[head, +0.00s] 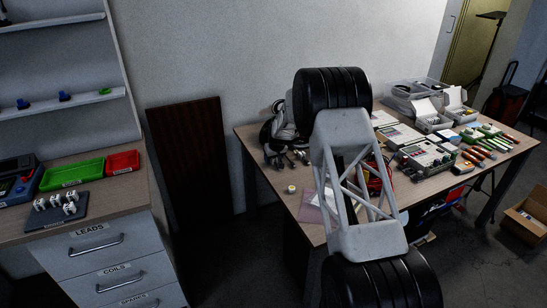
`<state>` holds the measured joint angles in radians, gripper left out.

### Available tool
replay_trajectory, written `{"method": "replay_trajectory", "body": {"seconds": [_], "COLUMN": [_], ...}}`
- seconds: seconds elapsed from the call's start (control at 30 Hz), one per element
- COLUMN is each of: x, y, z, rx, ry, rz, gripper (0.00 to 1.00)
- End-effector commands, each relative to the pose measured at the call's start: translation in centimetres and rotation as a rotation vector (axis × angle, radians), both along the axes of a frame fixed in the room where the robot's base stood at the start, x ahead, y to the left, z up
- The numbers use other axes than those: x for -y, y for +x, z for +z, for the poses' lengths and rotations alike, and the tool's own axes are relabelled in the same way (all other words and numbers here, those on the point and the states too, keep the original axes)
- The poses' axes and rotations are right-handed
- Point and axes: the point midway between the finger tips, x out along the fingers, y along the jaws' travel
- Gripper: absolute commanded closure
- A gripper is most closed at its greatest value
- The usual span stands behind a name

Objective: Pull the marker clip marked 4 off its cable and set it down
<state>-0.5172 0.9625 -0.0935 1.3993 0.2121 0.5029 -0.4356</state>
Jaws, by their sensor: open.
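The marker clip marked 4 and its cable cannot be made out; no number is readable at this size. My gripper (288,157) appears small, low over the left end of the workbench (258,143), below a white and black wrist, partly behind my own arm. It is open; its fingertips blend with small grey pieces around them, and whether it touches anything cannot be told. Several small white pieces (56,203) sit on a dark pad (78,215) on the drawer cabinet at left; I cannot tell what they are.
A small pale roll (291,189) and a pinkish sheet (313,206) lie at the bench's front left. Instruments (427,158), open boxes (433,122) and hand tools (478,152) crowd its right half. Green (72,173) and red (122,162) trays stand on the cabinet. My arm hides the bench middle.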

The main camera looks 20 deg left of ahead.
Motion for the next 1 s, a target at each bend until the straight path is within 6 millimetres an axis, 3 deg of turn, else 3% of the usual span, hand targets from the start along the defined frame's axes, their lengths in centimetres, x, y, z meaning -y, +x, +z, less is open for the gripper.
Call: {"method": "replay_trajectory", "body": {"seconds": [0.23, 0.57, 0.6, 0.73, 1.0], "x": [-0.01, 0.0, 0.0, 0.0, -0.01], "y": [0.01, 0.0, 0.0, 0.0, 0.01], "z": [0.01, 0.01, 0.01, 0.01, 0.12], "rx": [0.0, 0.0, 0.0, 0.0, 0.0], "ry": [0.0, 0.0, 0.0, 0.0, 0.0], "rz": [0.0, 0.0, 0.0, 0.0, 0.0], "gripper": [0.39, 0.9, 0.73, 0.93, 0.95]}}
